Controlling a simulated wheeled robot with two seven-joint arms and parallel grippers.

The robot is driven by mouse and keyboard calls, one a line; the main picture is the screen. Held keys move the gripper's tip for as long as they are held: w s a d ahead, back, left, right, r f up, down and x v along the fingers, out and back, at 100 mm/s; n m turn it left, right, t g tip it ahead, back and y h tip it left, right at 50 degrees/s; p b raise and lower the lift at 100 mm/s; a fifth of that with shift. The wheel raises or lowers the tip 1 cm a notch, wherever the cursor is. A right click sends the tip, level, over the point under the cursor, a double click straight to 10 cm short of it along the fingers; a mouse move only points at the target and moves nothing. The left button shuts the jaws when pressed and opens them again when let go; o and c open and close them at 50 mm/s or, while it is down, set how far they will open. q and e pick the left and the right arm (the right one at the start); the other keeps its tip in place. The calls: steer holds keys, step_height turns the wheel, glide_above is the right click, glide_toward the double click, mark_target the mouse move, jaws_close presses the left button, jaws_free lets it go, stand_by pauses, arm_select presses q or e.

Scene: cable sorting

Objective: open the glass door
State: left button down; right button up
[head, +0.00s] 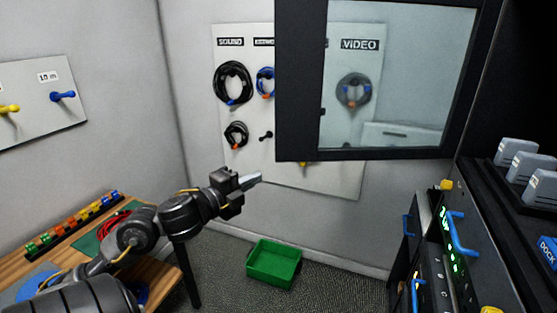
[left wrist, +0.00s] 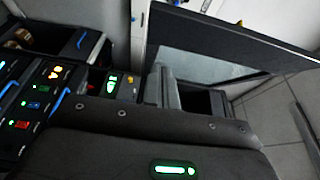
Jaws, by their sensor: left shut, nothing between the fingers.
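The glass door (head: 301,85) has a thick black frame around a clear pane and fills the upper right of the head view. It stands swung out from the dark rack, and the wall board shows through its pane. The door also shows in the left wrist view (left wrist: 235,38), as a dark frame slanting across the top right. My left gripper (head: 257,181) is shut and empty, below and left of the door's lower left corner, apart from it in the picture. Its fingertips cannot be made out in the left wrist view. My right gripper is not in view.
The rack (head: 463,265) at right has lit units and blue handles. A wall board (head: 230,150) with coiled cables is behind the door. A green bin (head: 274,263) sits on the floor. A wooden table (head: 60,258) with coloured connectors is at left.

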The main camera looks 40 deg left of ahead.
arm_select(q)
steer(key=p, duration=0.3)
glide_toward(289, 154)
steer(key=w+d, duration=0.2)
steer(key=d, duration=0.1)
steer(key=shift+w+a+r+p, duration=0.15)
steer(key=shift+w+a, duration=0.25)
steer(key=shift+w, duration=0.2)
steer(key=shift+w+a+r+p, duration=0.1)
steer(key=shift+w+a+p, duration=0.05)
steer(key=shift+w+a, duration=0.4)
steer(key=shift+w+a+f, duration=0.1)
steer(key=shift+w+a, duration=0.3)
steer(key=shift+w, duration=0.1)
steer(key=shift+w+a+f, duration=0.1)
steer(key=shift+w+a, duration=0.05)
